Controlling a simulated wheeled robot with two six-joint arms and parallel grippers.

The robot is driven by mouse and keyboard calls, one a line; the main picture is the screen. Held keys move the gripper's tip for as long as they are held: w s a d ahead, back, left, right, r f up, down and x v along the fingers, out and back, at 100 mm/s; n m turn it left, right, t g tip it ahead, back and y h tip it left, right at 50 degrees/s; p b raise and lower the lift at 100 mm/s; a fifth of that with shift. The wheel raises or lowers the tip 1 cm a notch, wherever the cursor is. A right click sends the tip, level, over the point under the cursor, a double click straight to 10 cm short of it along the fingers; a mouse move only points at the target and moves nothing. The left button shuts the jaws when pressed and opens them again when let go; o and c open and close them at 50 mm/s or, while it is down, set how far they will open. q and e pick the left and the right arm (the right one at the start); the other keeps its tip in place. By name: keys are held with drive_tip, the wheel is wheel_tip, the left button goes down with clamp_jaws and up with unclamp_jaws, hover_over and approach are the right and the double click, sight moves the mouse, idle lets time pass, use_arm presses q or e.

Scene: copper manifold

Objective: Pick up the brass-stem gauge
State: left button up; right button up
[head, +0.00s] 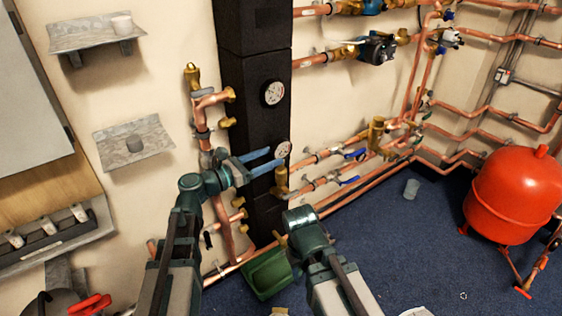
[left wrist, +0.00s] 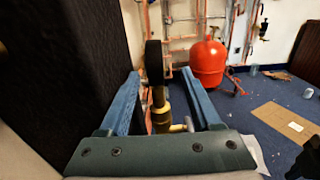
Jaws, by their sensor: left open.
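The brass-stem gauge shows in the head view as a round white dial (head: 283,149) at the right edge of the black column. In the left wrist view its dark head (left wrist: 154,62) is seen edge-on, with the brass stem (left wrist: 160,106) below it. My left gripper (head: 273,161) is open, its blue fingers reaching right, just below the dial. In the left wrist view the stem lies between the two open fingers (left wrist: 162,80), with a gap on each side. In the head view the fingers hide part of the stem.
The black column (head: 254,110) stands close beside my left gripper and carries another gauge (head: 273,93) higher up. Copper pipes (head: 330,155) run along the wall. A red tank (head: 513,195) stands at the right. A green container (head: 268,275) is on the blue floor (head: 400,240).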

sight(281, 149)
use_arm(q)
drive_tip(key=shift+w, duration=0.1)
drive_tip(key=x, duration=0.4)
drive_tip(key=shift+w+r, duration=0.25)
drive_tip(key=shift+w, duration=0.1)
drive_tip(key=shift+w+d, duration=0.2)
drive_tip(key=shift+d, duration=0.1)
drive_tip(key=shift+c, duration=0.3)
clamp_jaws()
